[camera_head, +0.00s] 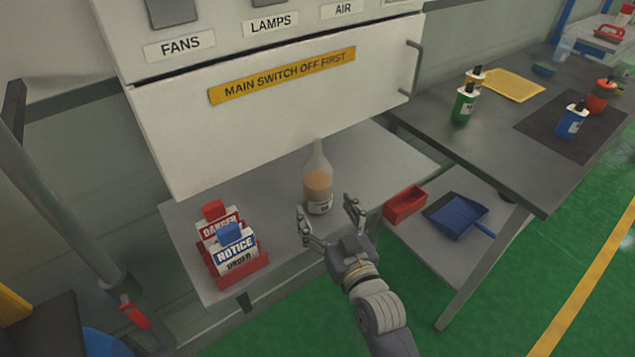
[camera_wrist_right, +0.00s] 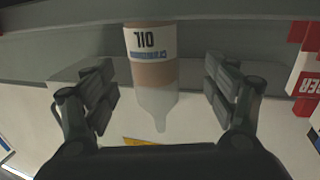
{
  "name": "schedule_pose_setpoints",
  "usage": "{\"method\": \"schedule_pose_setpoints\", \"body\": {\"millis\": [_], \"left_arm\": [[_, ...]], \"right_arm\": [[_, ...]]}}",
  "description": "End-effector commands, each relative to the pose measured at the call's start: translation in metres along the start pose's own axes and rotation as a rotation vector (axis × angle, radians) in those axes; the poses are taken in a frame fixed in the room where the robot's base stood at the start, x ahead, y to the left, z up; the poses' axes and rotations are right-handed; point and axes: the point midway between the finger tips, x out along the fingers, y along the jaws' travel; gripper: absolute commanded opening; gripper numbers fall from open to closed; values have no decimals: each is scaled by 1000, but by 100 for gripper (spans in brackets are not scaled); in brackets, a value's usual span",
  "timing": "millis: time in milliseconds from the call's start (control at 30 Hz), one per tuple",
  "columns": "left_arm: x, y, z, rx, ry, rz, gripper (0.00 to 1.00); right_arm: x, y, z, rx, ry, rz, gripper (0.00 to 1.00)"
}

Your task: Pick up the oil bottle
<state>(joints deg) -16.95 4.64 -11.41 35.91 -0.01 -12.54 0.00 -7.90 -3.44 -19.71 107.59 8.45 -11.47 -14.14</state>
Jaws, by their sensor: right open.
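The oil bottle (camera_head: 318,183) stands upright on the grey shelf (camera_head: 375,155) below the white cabinet. It is clear with a tapered neck, amber oil in its lower part and a white label. In the right wrist view the oil bottle (camera_wrist_right: 152,75) appears upside down, between the two fingers, with its OIL label readable. My right gripper (camera_head: 328,221) is open just in front of the bottle, with a finger toward each side. It also shows in the right wrist view (camera_wrist_right: 160,95), with gaps between the fingers and the bottle. My left gripper is not in view.
A red holder (camera_head: 241,279) with DANGER and NOTICE signs stands left of the bottle. The white cabinet (camera_head: 270,110) overhangs the shelf behind. A red bin (camera_head: 404,205) and blue dustpan (camera_head: 458,214) lie to the right, below a workbench (camera_head: 480,150) with several small bottles.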

Motion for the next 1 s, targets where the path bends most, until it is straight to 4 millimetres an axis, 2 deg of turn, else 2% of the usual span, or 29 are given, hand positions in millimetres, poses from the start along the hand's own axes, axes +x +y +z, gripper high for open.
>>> {"method": "schedule_pose_setpoints", "body": {"millis": [100,333,633,967,1000], "left_arm": [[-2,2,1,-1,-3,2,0],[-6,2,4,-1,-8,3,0],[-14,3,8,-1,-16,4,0],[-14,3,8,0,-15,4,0],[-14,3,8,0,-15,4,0]], "right_arm": [[12,0,-1,0,0,0,78],[26,3,-1,-1,-1,0,78],[62,8,0,0,0,0,78],[68,8,1,0,-1,1,78],[68,8,1,0,-1,1,76]]}}
